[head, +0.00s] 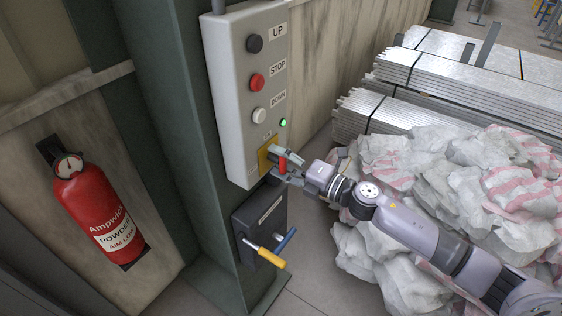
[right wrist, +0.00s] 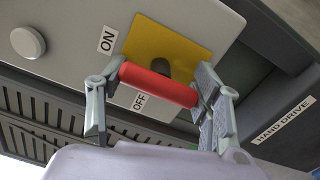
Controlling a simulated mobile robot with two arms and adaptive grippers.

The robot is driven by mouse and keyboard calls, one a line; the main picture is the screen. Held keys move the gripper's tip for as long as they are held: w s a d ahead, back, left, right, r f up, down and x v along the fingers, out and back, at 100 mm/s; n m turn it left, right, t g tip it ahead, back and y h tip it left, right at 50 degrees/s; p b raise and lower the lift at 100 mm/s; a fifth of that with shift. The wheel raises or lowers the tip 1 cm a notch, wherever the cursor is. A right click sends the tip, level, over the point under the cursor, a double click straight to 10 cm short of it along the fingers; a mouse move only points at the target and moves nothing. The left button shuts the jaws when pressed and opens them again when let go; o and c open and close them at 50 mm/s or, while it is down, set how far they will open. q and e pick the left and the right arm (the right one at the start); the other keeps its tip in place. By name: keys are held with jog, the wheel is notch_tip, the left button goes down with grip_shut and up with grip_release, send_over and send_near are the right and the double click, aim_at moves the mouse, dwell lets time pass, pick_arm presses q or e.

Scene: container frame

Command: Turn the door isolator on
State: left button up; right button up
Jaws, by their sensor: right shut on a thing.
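The door isolator is a red handle (right wrist: 155,86) on a yellow plate (right wrist: 185,38) in the right wrist view. An ON label (right wrist: 107,40) lies beside one side of the plate and an OFF label (right wrist: 140,101) beside another. In the head view the red handle (head: 282,163) is low on the grey control box (head: 228,75). My right gripper (head: 280,164) is shut on the handle, with one finger at each end of it in the right wrist view. The handle's pivot is partly hidden behind it. My left gripper is not in view.
The box has UP, STOP and DOWN buttons and a lit green lamp (head: 283,122). Below is a dark hand drive box (head: 248,217) with yellow and blue handles. A fire extinguisher (head: 98,205) hangs left. White sacks (head: 390,255) and metal stacks (head: 450,70) stand right.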

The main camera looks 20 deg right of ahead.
jog(key=shift+s+f, duration=0.1)
jog(key=shift+f, duration=0.2)
jog(key=o, duration=0.8)
jog(key=shift+o, duration=1.4)
jog(key=shift+r, duration=0.15)
jog(key=v, duration=1.2)
